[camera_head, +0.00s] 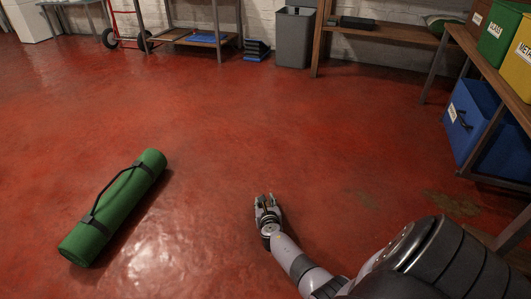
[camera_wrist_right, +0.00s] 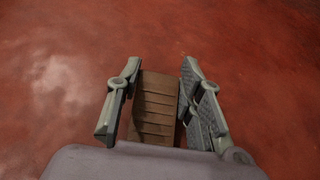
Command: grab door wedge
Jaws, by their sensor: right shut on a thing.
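The door wedge (camera_wrist_right: 156,103) is a brown, ribbed piece that shows between the fingers in the right wrist view. My right gripper (camera_wrist_right: 158,85) is shut on it, with one finger on each side. The red floor lies beneath; I cannot tell whether the wedge touches it. In the head view my right gripper (camera_head: 266,199) is low over the floor near the middle, and the wedge is too small or hidden to make out there. My left gripper is not in view.
A green rolled mat (camera_head: 115,206) with black straps lies on the floor at left. A grey bin (camera_head: 294,38) stands at the back wall. A shelf at right holds coloured boxes, with a blue box (camera_head: 470,122) below. The middle floor is clear.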

